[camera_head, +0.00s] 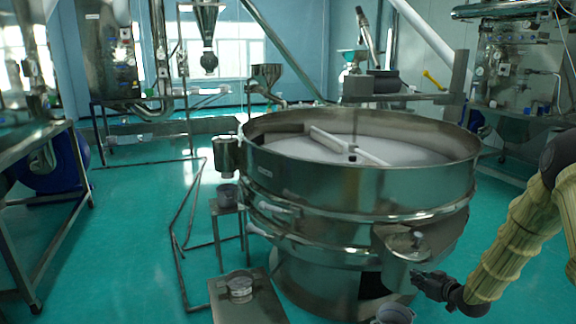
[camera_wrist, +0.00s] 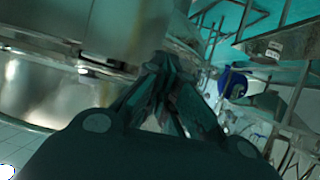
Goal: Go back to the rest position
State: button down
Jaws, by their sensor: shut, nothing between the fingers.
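My gripper (camera_head: 418,279) is at the lower right in the head view, at the end of my arm in its yellowish ribbed sleeve. The metal wall of the sieve (camera_wrist: 115,30) fills the upper left there. Whether the gripper touches the sieve cannot be told.
A grey bucket (camera_head: 395,314) is on the floor below my gripper, cut by the lower edge. A small stand (camera_head: 228,212) with a cup and a low metal platform (camera_head: 262,305) are left of the sieve. A steel table (camera_head: 28,152) is at far left.

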jog(key=s+a+f+m+g+h, duration=0.1)
jog(key=s+a+f+g, duration=0.1)
jog(key=s+a+f, duration=0.5)
jog(key=s+a+f+m+g, duration=0.1)
jog(key=s+a+f+g, duration=0.3)
jog(key=s, duration=0.6)
jog(key=s+a+f+m+h, duration=0.1)
jog(key=s+a+f, duration=0.3)
jog(key=s+f, duration=0.35)
jog(key=s+a+f+g, duration=0.1)
jog(key=s+a+g, duration=0.2)
jog(key=s, duration=1.2)
jog(key=s+a+f+m+g+h+p, duration=0.1)
jog(key=s+a+g, duration=0.2)
jog(key=s, duration=1.2)
jog(key=shift+h, duration=0.3)
jog(key=shift+s+a+f, duration=0.1)
